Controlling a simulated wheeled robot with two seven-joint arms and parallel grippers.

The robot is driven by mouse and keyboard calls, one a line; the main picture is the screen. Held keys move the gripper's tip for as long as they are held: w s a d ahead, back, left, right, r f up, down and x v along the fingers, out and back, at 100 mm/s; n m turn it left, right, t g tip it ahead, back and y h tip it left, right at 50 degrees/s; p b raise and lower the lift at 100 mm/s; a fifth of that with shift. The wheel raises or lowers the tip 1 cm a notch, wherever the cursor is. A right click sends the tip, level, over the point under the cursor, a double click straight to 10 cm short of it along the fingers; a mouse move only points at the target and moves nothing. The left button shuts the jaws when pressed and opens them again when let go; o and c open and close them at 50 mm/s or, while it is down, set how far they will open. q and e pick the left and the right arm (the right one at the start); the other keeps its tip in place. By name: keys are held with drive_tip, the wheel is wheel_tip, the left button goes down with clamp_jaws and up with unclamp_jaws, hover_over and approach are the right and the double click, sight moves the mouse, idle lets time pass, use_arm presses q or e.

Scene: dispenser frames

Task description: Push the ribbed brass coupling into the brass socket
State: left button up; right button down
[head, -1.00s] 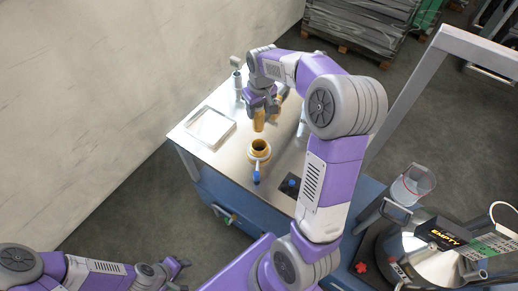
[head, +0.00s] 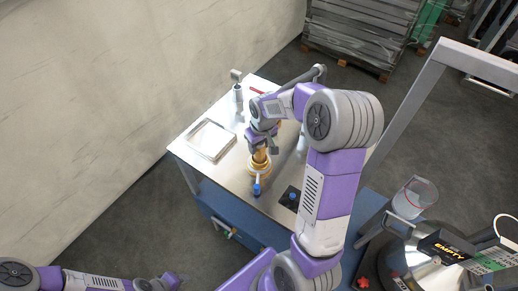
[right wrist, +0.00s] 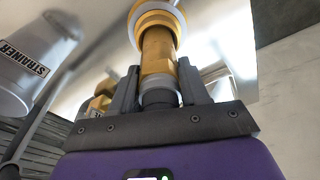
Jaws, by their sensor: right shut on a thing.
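My right gripper (head: 263,146) is over the metal-topped bench, pointing down, shut on the ribbed brass coupling (head: 261,157). In the right wrist view the coupling (right wrist: 158,52) stands between the two grey fingers, in line with the brass socket (right wrist: 152,17). Its far end meets the socket's ring; how deep it sits inside cannot be told. In the head view the socket (head: 259,168) is directly below the gripper, partly hidden by it, with a blue-handled valve at its front. My left gripper (head: 172,283) is at the bottom left, away from the bench; its jaws are unclear.
A shallow metal tray (head: 209,140) lies on the bench's left side. A black plate with a blue knob (head: 291,196) is to the right. The strainer (right wrist: 28,70) and other brass parts (right wrist: 98,98) show at left in the wrist view. A clear cup (head: 414,192) stands at right.

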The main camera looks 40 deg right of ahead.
drive_tip(key=shift+w+f, duration=0.1)
drive_tip(key=shift+f, duration=0.85)
drive_tip(key=shift+f, duration=0.2)
drive_tip(key=c, duration=0.6)
unclamp_jaws()
drive_tip(key=shift+o, duration=0.2)
drive_tip(key=shift+r, duration=0.15)
drive_tip(key=shift+r, duration=0.3)
drive_tip(key=r, duration=0.3)
drive_tip(key=s+r+p, duration=0.1)
drive_tip(key=r, duration=0.3)
drive_tip(key=s+r, duration=0.1)
drive_tip(key=r, duration=0.3)
drive_tip(key=shift+a+r+p, duration=0.1)
drive_tip(key=shift+r+p, duration=0.1)
drive_tip(key=shift+p, duration=0.15)
